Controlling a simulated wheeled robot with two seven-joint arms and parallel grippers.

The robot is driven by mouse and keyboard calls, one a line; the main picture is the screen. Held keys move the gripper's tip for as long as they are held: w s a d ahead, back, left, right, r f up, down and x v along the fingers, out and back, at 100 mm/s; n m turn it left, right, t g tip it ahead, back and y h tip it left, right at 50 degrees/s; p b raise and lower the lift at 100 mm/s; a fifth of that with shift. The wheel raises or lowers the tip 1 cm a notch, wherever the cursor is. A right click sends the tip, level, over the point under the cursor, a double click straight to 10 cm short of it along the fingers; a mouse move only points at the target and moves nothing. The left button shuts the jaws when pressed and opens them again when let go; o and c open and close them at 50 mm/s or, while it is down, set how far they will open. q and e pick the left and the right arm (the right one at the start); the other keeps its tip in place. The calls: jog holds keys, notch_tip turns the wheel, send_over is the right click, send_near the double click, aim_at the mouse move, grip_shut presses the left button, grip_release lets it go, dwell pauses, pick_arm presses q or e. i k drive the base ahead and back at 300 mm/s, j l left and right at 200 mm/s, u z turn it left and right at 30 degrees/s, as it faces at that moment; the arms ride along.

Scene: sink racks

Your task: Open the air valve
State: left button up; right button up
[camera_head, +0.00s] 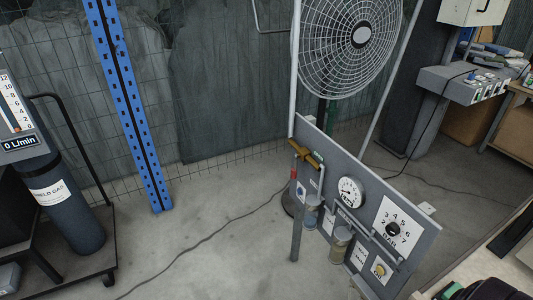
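A grey panel (327,150) of air fittings stands at centre right, seen at a slant. A brass-coloured valve handle (306,154) sits near its upper left corner, above a pipe (297,230) with a red part. A round white pressure gauge (350,192) is right of the handle. A black knob (393,229) sits on a white dial plate marked BAR. Two filter bowls, one upper left (311,213) and one lower (341,245), hang along the panel. I cannot tell whether the valve is open.
A caged fan (347,45) stands behind the panel. A gas cylinder (65,205) on a cart with a flow display reading 0 L/min is at left. A blue post (130,100) rises behind. A cable (190,246) crosses the otherwise clear floor. A control box (470,80) is at upper right.

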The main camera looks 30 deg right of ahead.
aim_at(294, 170)
jog(key=i+z, duration=0.15)
jog(key=i, duration=0.6)
jog(key=i+j+z, duration=0.1)
jog(key=i, duration=0.6)
jog(key=i+j+z, duration=0.15)
jog(key=i, duration=0.6)
jog(key=i+z, duration=0.35)
jog(key=i, duration=0.15)
jog(key=i+j+z, duration=0.15)
jog(key=i+z, duration=0.2)
jog(key=i, duration=0.15)
jog(key=i+z, duration=0.15)
jog(key=z, duration=0.3)
jog(key=i+j+z, duration=0.1)
jog(key=z, duration=0.35)
jog(key=i+j+z, duration=0.15)
jog(key=z, duration=0.3)
jog(key=i+j+z, duration=0.1)
jog(key=z, duration=0.35)
